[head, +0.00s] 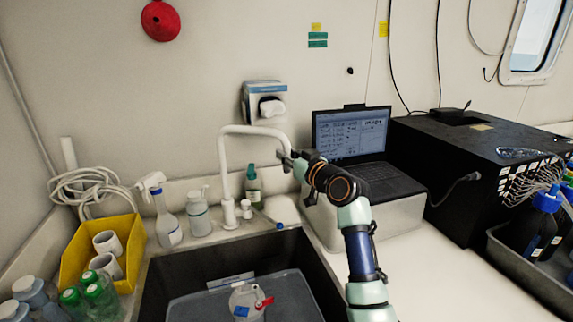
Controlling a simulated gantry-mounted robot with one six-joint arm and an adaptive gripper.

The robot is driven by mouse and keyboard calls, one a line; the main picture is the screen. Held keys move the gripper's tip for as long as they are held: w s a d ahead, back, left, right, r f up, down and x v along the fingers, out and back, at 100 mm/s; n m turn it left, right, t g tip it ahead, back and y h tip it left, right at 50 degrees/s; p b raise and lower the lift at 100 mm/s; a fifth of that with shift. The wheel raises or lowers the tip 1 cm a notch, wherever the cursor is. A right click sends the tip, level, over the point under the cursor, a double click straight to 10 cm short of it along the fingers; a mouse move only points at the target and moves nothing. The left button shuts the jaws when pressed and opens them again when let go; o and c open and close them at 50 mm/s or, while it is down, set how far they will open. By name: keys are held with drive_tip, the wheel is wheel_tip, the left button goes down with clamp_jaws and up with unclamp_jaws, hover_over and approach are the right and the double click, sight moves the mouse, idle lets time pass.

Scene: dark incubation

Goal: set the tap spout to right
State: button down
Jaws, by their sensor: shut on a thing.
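The white tap (223,175) stands at the back edge of the dark sink (190,262). Its spout (255,130) arches from the riser over to the right, and its end bends down near the laptop's left side. My gripper (287,157) is at the spout's downturned end and is shut on it. The wrist and arm come in from the right. The fingers are small and partly hidden, so their exact hold on the spout is hard to make out.
An open laptop (360,160) sits right of my gripper. A yellow bin (78,262) with cups is at left. A clear container with a red tap (246,302) is in the sink.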

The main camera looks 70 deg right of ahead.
drive_tip(key=shift+d, duration=0.3)
drive_tip(key=c, duration=1)
unclamp_jaws()
drive_tip(key=v, duration=1.2)
drive_tip(key=shift+d, duration=0.15)
drive_tip(key=shift+s, duration=0.1)
